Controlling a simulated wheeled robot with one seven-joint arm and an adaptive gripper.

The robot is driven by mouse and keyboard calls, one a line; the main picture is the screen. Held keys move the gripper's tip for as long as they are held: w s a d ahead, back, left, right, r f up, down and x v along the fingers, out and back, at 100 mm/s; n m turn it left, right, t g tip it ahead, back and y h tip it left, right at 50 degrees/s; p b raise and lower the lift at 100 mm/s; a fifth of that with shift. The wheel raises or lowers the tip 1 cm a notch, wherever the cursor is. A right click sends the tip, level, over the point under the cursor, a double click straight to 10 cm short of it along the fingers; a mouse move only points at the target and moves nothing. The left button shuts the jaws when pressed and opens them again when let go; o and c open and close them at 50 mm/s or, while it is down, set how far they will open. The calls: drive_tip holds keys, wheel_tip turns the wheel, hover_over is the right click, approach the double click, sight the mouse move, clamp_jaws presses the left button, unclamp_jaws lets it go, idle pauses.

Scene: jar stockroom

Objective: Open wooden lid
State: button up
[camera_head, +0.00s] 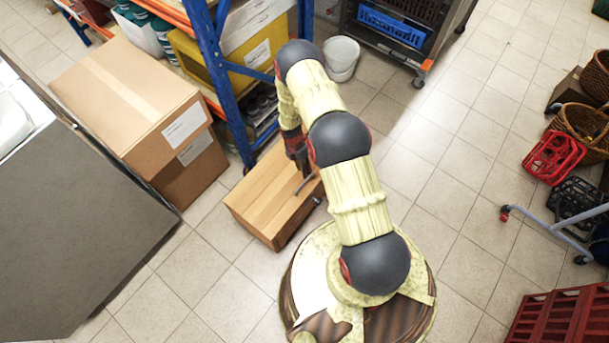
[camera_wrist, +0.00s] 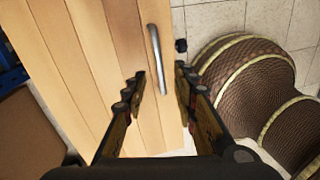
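A low wooden box with a slatted wooden lid (camera_head: 268,188) stands on the tiled floor, and the lid looks closed. The lid (camera_wrist: 95,60) also fills the left half of the wrist view. A curved metal handle (camera_wrist: 158,55) is fixed near the lid's right edge in that view; it also shows in the head view (camera_head: 304,184). My gripper (camera_wrist: 160,85) is open above the lid, with the lower end of the handle showing between its two fingers. I cannot tell whether the fingers touch the handle. In the head view my gripper is partly hidden by my arm.
Cardboard boxes (camera_head: 125,95) and a blue-and-orange shelf rack (camera_head: 212,75) stand close to the wooden box. A white bucket (camera_head: 341,58) is behind it. Red crates (camera_head: 560,318) and baskets are at the right. Open tiled floor lies between.

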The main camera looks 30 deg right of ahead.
sight(306, 180)
drive_tip(key=shift+n, duration=0.6)
drive_tip(key=b+x, duration=0.2)
drive_tip(key=x, duration=0.5)
drive_tip(key=shift+f+b, duration=0.3)
drive_tip(key=shift+f, duration=0.05)
drive_tip(key=shift+c, duration=0.4)
clamp_jaws()
